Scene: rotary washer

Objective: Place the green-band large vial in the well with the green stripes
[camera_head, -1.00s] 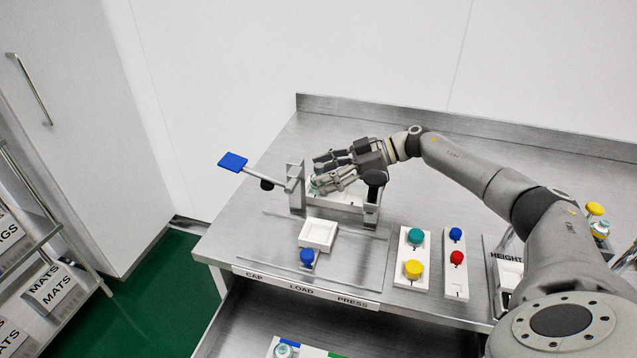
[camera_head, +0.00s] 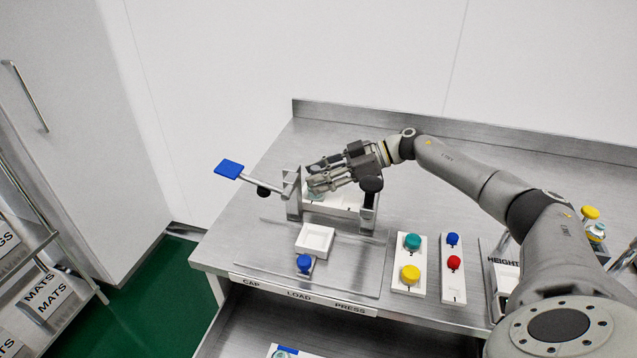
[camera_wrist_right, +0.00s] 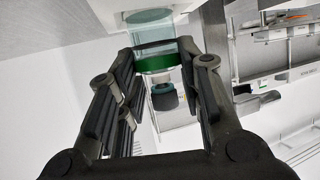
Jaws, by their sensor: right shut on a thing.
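I cannot make out a well with green stripes in the current views. My left gripper is not in view.
A blue-handled lever (camera_head: 229,169) sticks out left of the frame. White racks with teal and yellow caps (camera_head: 410,262) and blue and red caps (camera_head: 453,265) stand to the right. A drawer (camera_head: 250,325) is open below.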

